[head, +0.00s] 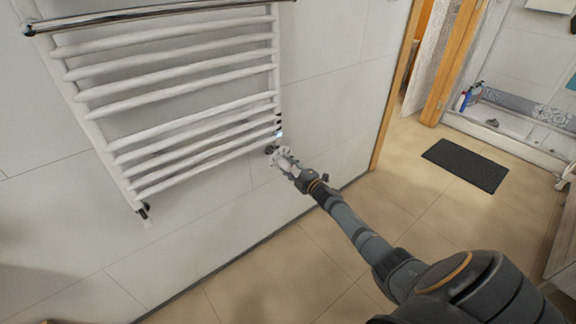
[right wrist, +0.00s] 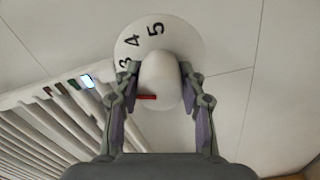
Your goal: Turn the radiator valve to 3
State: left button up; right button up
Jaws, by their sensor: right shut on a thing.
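The radiator valve has a white rounded knob (right wrist: 160,72) in front of a white round dial (right wrist: 188,38) in the right wrist view. Black numerals 3, 4 and 5 show along the dial's upper left; 3 is partly covered by a finger. A short red mark (right wrist: 147,97) on the knob lies at its lower left, below the 3. My right gripper (right wrist: 160,84) is shut on the knob, one finger on each side. In the head view the right gripper (head: 281,158) is at the radiator's lower right corner and mostly hides the valve. My left gripper is not in view.
The white towel radiator (head: 170,125) hangs on the tiled wall left of the gripper. A small lit display (head: 280,133) sits just above the valve. A door frame (head: 397,80) and a dark mat (head: 466,164) are to the right. The floor below is clear.

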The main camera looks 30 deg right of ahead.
jog(key=o, duration=1.1)
jog(key=shift+o, duration=0.2)
jog(key=s+d, duration=0.1)
jog(key=s, duration=1.1)
jog(key=shift+f, duration=0.1)
